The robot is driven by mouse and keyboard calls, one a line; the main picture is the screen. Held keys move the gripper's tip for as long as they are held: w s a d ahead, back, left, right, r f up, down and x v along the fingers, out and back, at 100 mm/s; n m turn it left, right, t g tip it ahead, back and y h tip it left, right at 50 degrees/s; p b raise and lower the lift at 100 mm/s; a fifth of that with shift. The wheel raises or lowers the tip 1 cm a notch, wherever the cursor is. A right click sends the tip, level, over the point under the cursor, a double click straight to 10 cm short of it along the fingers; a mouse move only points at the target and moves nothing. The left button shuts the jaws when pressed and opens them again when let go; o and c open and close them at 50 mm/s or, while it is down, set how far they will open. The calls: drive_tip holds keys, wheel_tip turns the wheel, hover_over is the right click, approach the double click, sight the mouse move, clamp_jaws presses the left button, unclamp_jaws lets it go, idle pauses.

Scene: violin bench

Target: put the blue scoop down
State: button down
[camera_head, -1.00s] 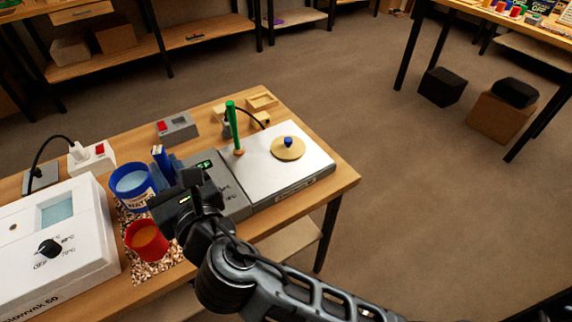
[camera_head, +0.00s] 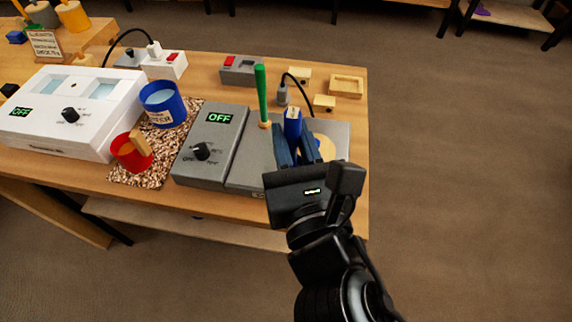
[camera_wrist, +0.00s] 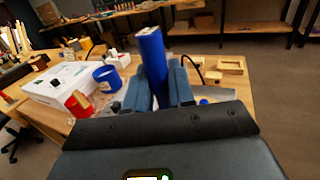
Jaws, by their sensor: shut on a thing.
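My gripper (camera_head: 295,155) is shut on the blue scoop (camera_head: 292,124), whose blue handle stands up between the two dark blue fingers. In the wrist view the scoop (camera_wrist: 152,58) is a thick, slightly tilted blue cylinder between the fingertips (camera_wrist: 158,88). Its lower end is hidden by the gripper in both views. In the head view the gripper is over the right part of the grey device with the metal plate (camera_head: 248,165). I cannot tell whether the scoop touches anything below.
A green stick (camera_head: 262,95) stands upright just left of the scoop. A pale yellow disc (camera_head: 327,149) lies partly hidden behind the fingers. A blue water cup (camera_head: 165,107), red cup (camera_head: 126,155) and white bath (camera_head: 85,95) stand left. Small wooden trays (camera_head: 346,86) lie behind.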

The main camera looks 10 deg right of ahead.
drive_tip(key=shift+d, duration=0.15)
drive_tip(key=shift+w+a+f+b, duration=0.5)
drive_tip(key=shift+w+a+f, duration=0.6)
drive_tip(key=shift+w+f, duration=0.55)
drive_tip(key=shift+w+a+f+b, duration=0.55)
drive_tip(key=shift+w+a+f, duration=0.7)
drive_tip(key=shift+f, duration=0.75)
drive_tip(key=shift+w+a+f+b, duration=0.5)
drive_tip(key=shift+w+a+f, duration=0.5)
drive_tip(key=shift+w+f, duration=0.7)
drive_tip(key=shift+s+f, duration=0.1)
drive_tip(key=shift+f, duration=0.1)
drive_tip(key=shift+f, duration=0.1)
drive_tip(key=c, duration=1)
unclamp_jaws()
drive_tip(key=shift+o, duration=0.2)
